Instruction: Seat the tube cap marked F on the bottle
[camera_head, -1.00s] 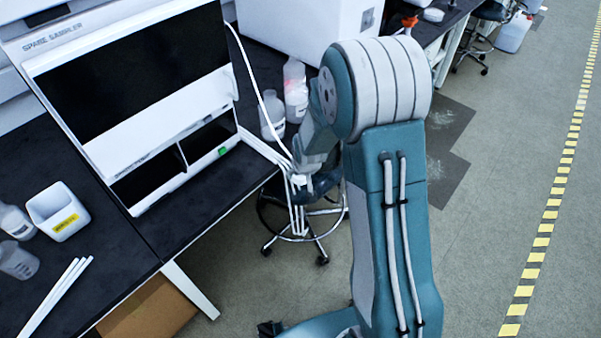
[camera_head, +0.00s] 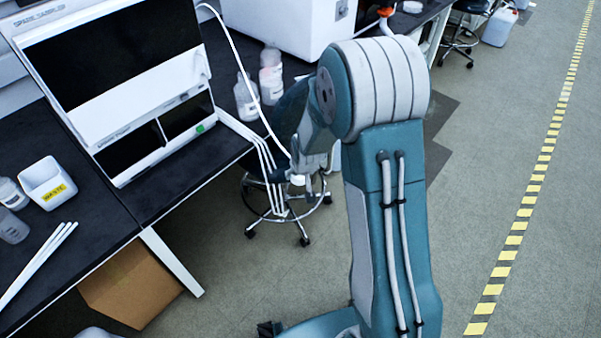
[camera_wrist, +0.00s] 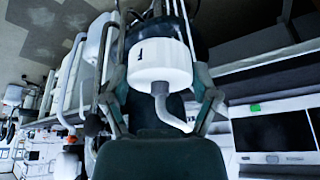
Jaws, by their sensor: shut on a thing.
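The white tube cap (camera_wrist: 160,66) with a black F mark is between the two fingers of my gripper (camera_wrist: 161,84) in the wrist view. My gripper is shut on it, and a white curved tube stub comes off it. In the head view my gripper (camera_head: 309,172) hangs beyond the bench's front edge, above the stool, with a small white part of the cap (camera_head: 298,180) showing. Two pale bottles stand on the bench, one nearer (camera_head: 246,98) and one behind it (camera_head: 271,77). I cannot tell which is the task's bottle. The gripper is well apart from both.
White tubes (camera_head: 268,160) run from the instrument (camera_head: 115,85) toward my gripper. A wheeled stool (camera_head: 282,213) stands below it. A waste bin (camera_head: 47,183), small bottles (camera_head: 10,195) and white rods (camera_head: 38,262) lie at left. The floor at right is clear.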

